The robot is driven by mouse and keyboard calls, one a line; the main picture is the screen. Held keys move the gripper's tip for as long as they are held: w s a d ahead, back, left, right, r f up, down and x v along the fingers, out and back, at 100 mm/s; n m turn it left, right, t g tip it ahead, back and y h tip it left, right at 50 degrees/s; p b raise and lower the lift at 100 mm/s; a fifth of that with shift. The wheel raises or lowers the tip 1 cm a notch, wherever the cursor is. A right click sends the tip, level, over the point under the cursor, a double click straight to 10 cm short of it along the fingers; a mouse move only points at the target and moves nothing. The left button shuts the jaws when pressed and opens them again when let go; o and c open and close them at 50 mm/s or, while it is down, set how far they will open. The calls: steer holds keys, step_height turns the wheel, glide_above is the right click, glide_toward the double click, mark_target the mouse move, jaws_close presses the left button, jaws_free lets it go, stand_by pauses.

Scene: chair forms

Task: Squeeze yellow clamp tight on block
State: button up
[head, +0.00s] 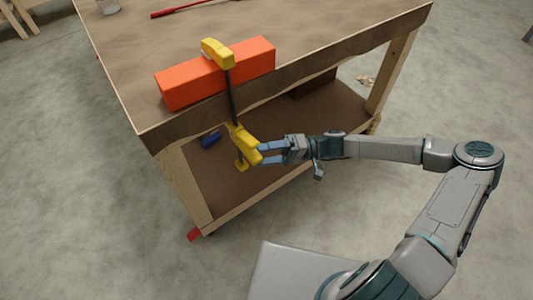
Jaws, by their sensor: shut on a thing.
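The yellow clamp (246,143) with its dark bar hangs upright at the front edge of the workbench. Its upper yellow jaw (218,53) rests over the top of the orange-red block (249,64). The block lies along the bench top near the front edge. The clamp's lower yellow part sits below the tabletop edge. My gripper (265,152) comes from the right and is shut on the clamp's lower yellow handle. How firmly the clamp presses on the block and on the underside of the bench cannot be seen.
The workbench top (330,22) is mostly bare, with a red rod-like tool (185,8) at the back. A blue object (210,139) lies on the lower shelf (215,175). A wooden leg (391,75) stands to the right. Open concrete floor surrounds the bench.

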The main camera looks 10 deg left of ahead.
mark_target(238, 133)
steer(key=shift+w+a+r, duration=0.1)
steer(key=shift+r, duration=0.15)
steer(key=shift+w+a+f, duration=0.1)
steer(key=shift+w+a, duration=0.1)
steer(key=shift+a, duration=0.3)
steer(key=shift+w+a, duration=0.15)
steer(key=shift+a, duration=0.35)
jaws_close()
